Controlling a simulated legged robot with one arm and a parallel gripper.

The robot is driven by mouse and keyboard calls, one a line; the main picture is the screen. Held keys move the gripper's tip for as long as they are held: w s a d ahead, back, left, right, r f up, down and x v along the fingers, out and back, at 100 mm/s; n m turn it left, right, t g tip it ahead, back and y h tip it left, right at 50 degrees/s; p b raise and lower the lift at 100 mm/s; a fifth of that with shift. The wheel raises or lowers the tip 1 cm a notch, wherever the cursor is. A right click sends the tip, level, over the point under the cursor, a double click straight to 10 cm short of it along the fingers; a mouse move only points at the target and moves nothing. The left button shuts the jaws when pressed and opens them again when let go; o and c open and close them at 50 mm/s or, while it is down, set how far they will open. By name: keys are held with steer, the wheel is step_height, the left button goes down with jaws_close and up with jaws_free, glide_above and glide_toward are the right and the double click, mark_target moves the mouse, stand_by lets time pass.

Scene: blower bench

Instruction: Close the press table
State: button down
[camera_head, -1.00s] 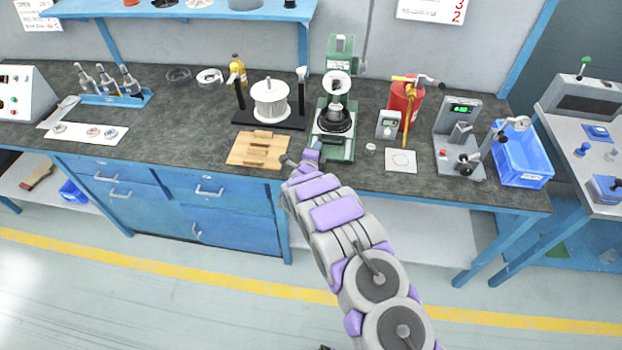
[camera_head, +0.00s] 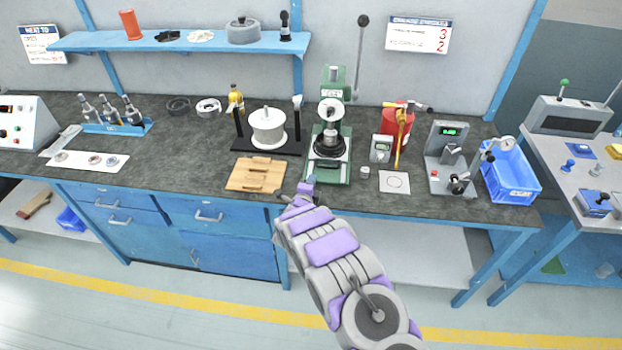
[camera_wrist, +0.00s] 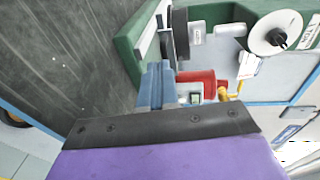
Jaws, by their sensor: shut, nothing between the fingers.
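The green press (camera_head: 331,171) stands on the dark bench at the middle, with a round white dial-like disc in front and a dark round table (camera_head: 330,146) low on it. Its long lever with a black knob rises behind. My gripper (camera_head: 308,182) is at the bench's front edge, just at the lower left of the press base; I cannot tell if it touches. In the wrist view the shut blue fingers (camera_wrist: 157,86) hold nothing and lie close beside the green press frame (camera_wrist: 127,45). The white disc (camera_wrist: 276,33) shows at the upper right.
A wooden board (camera_head: 256,174) lies left of my gripper. Behind it a white spool (camera_head: 267,127) stands on a black stand. Right of the press are a small meter (camera_head: 381,148), a red canister (camera_head: 395,118), a white card (camera_head: 394,182) and a blue crate (camera_head: 510,178).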

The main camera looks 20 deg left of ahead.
steer(key=a+p+v, duration=0.1)
steer(key=v, duration=0.7)
steer(key=shift+s+d+p, duration=0.3)
steer(key=shift+p, duration=0.1)
